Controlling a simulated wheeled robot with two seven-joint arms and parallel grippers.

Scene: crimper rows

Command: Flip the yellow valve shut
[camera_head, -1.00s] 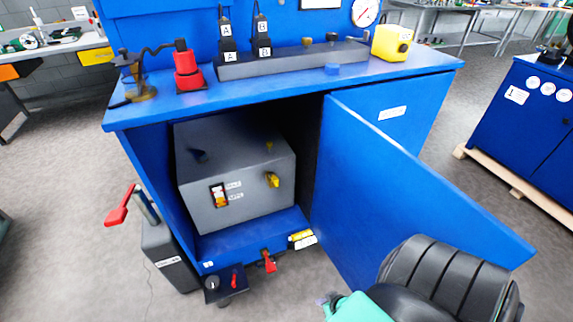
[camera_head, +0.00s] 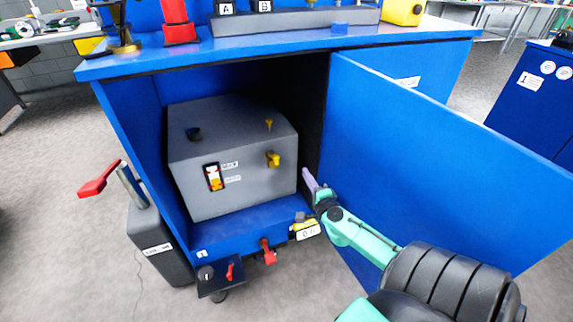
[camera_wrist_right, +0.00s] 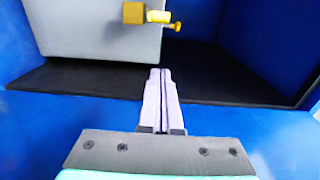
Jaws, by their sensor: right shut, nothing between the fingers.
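A yellow valve-like fitting (camera_head: 273,160) sits on the front face of the grey box inside the open cabinet. A second yellow piece (camera_head: 303,225) with a white label sits low at the cabinet's front edge; which one is the valve I cannot tell for sure. My right gripper (camera_head: 307,174) is shut and empty, its pale fingers at the opening, right of the grey box and apart from both yellow pieces. Its closed fingers also show in the wrist view (camera_wrist_right: 160,72).
The grey box (camera_head: 235,198) fills most of the cabinet. The open blue door (camera_head: 430,160) stands close to the right of my arm. Red handles (camera_head: 267,252) project below the front edge. A red lever (camera_head: 98,180) stands outside at the left.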

